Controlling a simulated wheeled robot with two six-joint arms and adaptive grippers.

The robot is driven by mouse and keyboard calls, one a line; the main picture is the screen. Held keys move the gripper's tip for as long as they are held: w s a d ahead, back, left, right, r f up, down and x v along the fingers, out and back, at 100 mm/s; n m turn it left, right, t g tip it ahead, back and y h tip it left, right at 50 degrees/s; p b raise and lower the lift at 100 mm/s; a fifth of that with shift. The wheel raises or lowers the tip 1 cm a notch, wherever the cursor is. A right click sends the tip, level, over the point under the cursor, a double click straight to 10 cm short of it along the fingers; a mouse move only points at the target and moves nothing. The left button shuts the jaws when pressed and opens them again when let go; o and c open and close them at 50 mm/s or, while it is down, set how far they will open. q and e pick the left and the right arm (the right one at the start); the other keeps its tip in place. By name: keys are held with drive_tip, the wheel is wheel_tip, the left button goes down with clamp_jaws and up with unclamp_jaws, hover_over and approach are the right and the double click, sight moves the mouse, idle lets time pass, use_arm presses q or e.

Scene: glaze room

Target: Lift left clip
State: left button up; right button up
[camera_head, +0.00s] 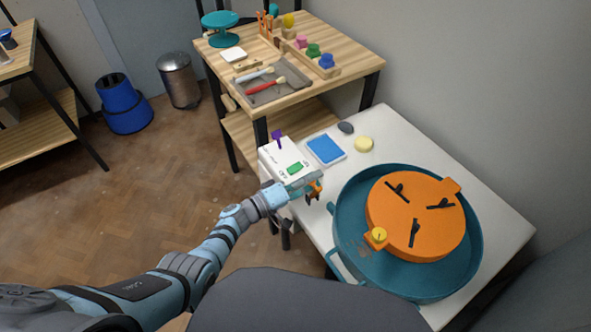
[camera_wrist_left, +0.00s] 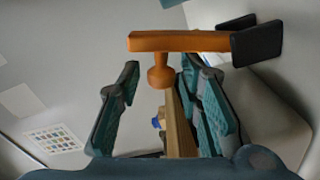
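An orange clip (camera_wrist_left: 190,41) with a black pad at one end and a short round knob shows in the left wrist view. My left gripper (camera_wrist_left: 163,92) is open, with a finger on each side of the knob and a gap visible on its left. In the head view my left gripper (camera_head: 308,186) is over the left edge of the white table, with the orange clip (camera_head: 315,188) at its tip, partly hidden. The orange round holder (camera_head: 392,231) with several black pieces and a yellow knob sits in the teal basin (camera_head: 350,266). My right gripper is not in view.
A white box (camera_head: 277,158) with a green button stands just beyond the gripper on the white table (camera_head: 500,227). A blue pad (camera_head: 325,149), a dark stone (camera_head: 346,128) and a yellow sponge (camera_head: 364,144) lie behind. A wooden table (camera_head: 340,58) carries tools.

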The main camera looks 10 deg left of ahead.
sight(316, 193)
use_arm(q)
drive_tip(key=shift+f, duration=0.1)
